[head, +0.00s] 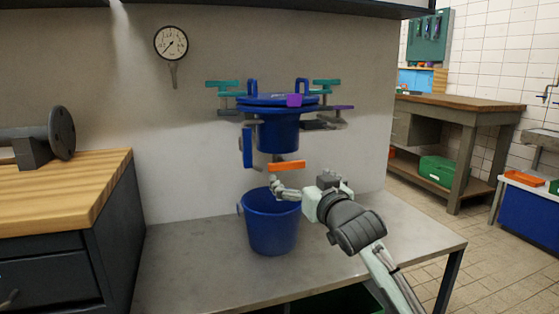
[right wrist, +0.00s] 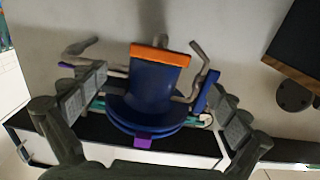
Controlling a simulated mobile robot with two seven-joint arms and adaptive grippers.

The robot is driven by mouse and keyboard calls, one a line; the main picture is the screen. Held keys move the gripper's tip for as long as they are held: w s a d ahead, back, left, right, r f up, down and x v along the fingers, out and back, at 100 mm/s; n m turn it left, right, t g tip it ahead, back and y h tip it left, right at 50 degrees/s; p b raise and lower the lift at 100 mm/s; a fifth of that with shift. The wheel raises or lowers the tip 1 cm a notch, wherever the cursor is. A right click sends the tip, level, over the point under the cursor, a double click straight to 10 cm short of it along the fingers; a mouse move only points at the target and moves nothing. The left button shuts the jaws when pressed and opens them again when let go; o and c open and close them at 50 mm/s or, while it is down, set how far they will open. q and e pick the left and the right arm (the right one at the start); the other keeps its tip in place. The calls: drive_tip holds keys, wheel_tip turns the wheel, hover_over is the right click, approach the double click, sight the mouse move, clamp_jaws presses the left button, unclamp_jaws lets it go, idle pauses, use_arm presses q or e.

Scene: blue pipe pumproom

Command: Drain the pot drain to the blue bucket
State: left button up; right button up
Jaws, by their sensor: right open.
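The blue pot (head: 278,132) is mounted against the wall, with an orange drain handle (head: 287,165) under it. The blue bucket (head: 272,232) stands upright on the grey table, below the pot. My right gripper (head: 281,188) is just under the orange handle and over the bucket's rim, partly hiding the bucket's opening. In the right wrist view the pot (right wrist: 150,92) appears upside down, with the orange handle (right wrist: 162,54) across its end. The right fingers are spread wide, with nothing between their tips. My left gripper is in neither view.
A blue lever (head: 247,147) hangs at the pot's left, and teal and purple clamps (head: 326,86) stick out around its lid. A wooden-topped cabinet (head: 70,185) stands at left. The grey table (head: 400,240) is clear to the right of the bucket.

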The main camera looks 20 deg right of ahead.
sight(288, 165)
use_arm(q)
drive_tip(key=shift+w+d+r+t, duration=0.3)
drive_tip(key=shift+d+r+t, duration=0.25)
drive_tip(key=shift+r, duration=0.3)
use_arm(e)
drive_tip(key=shift+w+a+r, duration=0.1)
drive_tip(key=shift+w+a, duration=0.05)
drive_tip(key=shift+w, duration=3.65)
